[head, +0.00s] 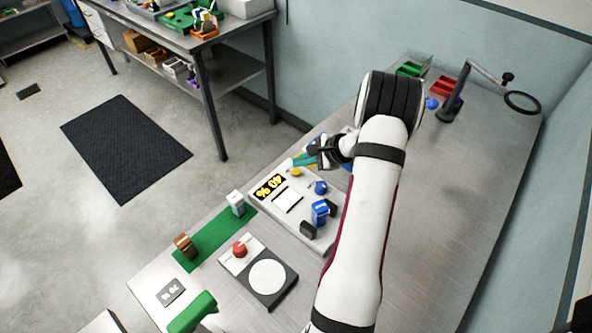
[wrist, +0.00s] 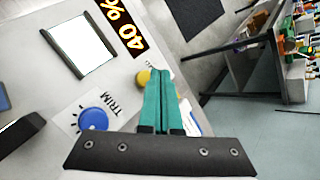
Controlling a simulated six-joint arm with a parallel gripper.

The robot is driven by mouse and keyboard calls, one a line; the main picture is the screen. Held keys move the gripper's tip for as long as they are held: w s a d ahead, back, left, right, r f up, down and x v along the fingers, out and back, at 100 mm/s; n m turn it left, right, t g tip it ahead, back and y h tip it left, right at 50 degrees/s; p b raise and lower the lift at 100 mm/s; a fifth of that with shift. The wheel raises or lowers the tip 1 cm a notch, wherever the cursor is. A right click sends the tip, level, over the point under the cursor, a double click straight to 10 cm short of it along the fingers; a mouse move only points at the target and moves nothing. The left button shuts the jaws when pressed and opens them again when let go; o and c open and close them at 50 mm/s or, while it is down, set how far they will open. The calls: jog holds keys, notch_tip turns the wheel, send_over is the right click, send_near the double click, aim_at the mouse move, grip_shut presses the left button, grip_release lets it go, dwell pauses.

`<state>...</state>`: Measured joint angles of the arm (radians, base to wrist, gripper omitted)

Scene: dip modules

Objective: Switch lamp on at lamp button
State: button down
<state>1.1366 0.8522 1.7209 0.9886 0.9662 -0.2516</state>
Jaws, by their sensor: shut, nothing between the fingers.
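My gripper (head: 302,160) has teal fingers, shut with nothing between them, at the far end of the light panel (head: 258,210). In the wrist view the fingers (wrist: 160,95) point at a round yellow button (wrist: 142,77) and partly cover it. The yellow button also shows in the head view (head: 296,171), just below the fingertips. I cannot tell whether they touch it. No readable lamp label shows. A white square plate (wrist: 82,47) in a dark-edged frame lies beside a display (wrist: 122,27) lit with "40 %".
A blue knob (wrist: 93,119) marked TRIM sits close to the fingers. A blue block (head: 320,212) and dark blocks stand along the panel's right side. A red knob (head: 239,249) is on a nearer module with a white disc (head: 267,277).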

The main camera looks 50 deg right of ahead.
aim_at(300, 172)
jog(key=shift+r, duration=0.15)
notch_tip(300, 172, up, 6)
jog(key=shift+f, duration=0.1)
dwell(0.4)
